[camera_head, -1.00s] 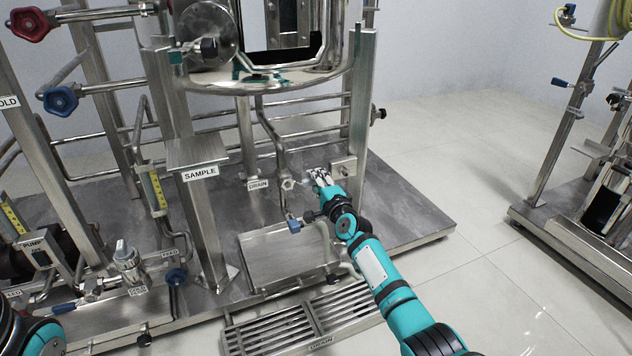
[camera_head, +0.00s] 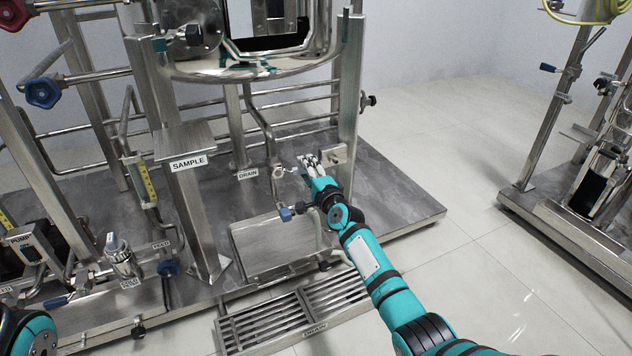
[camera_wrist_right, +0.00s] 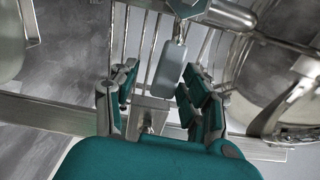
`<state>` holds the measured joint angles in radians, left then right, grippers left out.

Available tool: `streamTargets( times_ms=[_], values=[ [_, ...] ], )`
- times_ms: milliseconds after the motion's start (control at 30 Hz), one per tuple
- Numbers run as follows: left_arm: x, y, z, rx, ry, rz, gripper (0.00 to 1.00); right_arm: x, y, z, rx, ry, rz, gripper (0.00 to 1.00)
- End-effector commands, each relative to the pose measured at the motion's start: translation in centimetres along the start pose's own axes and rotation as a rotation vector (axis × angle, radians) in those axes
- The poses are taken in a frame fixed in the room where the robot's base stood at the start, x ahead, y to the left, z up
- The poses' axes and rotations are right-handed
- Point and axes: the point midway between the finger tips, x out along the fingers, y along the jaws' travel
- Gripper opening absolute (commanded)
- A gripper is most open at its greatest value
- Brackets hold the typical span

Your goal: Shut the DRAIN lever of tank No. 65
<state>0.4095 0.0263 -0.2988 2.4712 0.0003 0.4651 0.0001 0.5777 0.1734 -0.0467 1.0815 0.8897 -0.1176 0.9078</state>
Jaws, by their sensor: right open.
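The tank (camera_head: 255,65) is a steel vessel at the top of the head view; no number is readable on it. A DRAIN label (camera_head: 248,174) stands on the skid floor below, beside a pipe with a steel valve fitting (camera_head: 277,172). My right gripper (camera_head: 308,161) is to the right of that fitting, fingers pointing away from me. In the right wrist view my right gripper (camera_wrist_right: 160,85) is open, and a blue-grey lever handle (camera_wrist_right: 168,68) appears between its fingers, with no clear contact. Which valve it belongs to is uncertain. My left gripper is out of view.
A blue-handled valve (camera_head: 285,214) sits in front of the drain pipe, close to my right forearm. A steel post (camera_head: 350,110) and small plate (camera_head: 333,155) stand right of the gripper. The SAMPLE stand (camera_head: 188,162) is left. The floor (camera_head: 470,230) right of the skid is clear.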

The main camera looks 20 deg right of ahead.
Motion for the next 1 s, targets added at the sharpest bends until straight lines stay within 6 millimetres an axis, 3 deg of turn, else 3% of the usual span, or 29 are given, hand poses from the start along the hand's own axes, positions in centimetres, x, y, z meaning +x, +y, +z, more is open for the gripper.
streamTargets(
  times_ms=[600,1000],
  values=[
    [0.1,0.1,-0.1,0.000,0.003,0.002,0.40,-10.3,0.2,-0.2,0.000,0.004,0.004,0.47],
    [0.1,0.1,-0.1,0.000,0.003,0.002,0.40,-11.5,0.1,-0.2,-0.001,0.003,0.004,0.47]
  ],
)
